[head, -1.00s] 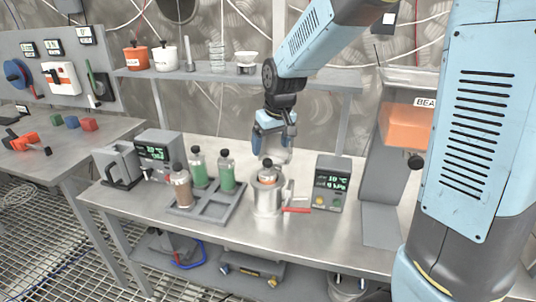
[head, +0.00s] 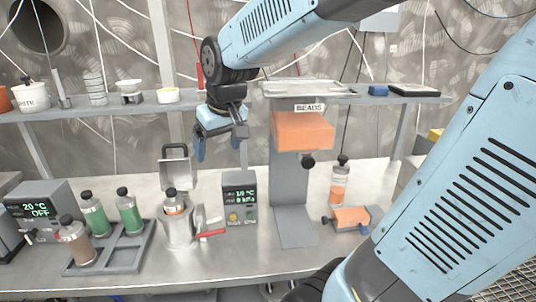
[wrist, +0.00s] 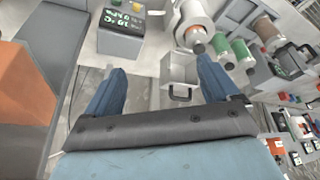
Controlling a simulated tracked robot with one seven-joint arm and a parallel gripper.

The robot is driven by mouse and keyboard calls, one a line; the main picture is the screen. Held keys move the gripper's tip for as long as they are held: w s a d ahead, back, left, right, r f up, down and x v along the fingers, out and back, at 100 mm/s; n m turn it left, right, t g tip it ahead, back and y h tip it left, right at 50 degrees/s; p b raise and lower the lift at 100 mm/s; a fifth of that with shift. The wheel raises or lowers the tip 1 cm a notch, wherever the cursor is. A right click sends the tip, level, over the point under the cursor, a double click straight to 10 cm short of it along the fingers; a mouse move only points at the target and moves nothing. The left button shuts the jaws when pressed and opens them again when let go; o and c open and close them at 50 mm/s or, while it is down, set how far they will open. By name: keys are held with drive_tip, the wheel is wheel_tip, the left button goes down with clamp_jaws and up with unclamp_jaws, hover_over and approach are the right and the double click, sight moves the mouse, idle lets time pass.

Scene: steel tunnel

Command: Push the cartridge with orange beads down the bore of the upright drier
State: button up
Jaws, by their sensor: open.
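The upright drier (head: 179,232) is a steel cylinder with a red-handled lever at its side and its hinged lid (head: 176,167) standing open behind. The cartridge with orange beads (head: 174,207) stands upright in its bore; its dark cap and a band of orange show above the rim, the rest is hidden. In the wrist view the drier (wrist: 190,14) and cartridge (wrist: 192,35) lie at the top, beyond the fingertips. My gripper (head: 221,150) is open and empty, above and to the right of the drier, touching nothing.
A grey rack (head: 122,250) with green and brown cartridges stands left of the drier. A display box (head: 240,200) is close on its right. Further right are the bead dispenser (head: 302,132) and another orange-bead cartridge (head: 340,180). A shelf (head: 110,108) runs behind.

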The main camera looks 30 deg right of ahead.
drive_tip(key=s+d+r+m, duration=0.1)
drive_tip(key=s+d, duration=0.2)
drive_tip(key=s, duration=0.3)
drive_tip(key=s+d+m+t, duration=0.1)
drive_tip(key=s+d, duration=0.2)
drive_tip(key=s, duration=0.3)
drive_tip(key=shift+s+d+r+m+h, duration=0.15)
drive_tip(key=shift+s+r+m+h, duration=0.15)
drive_tip(key=shift+r+h, duration=0.1)
drive_tip(key=shift+c, duration=0.4)
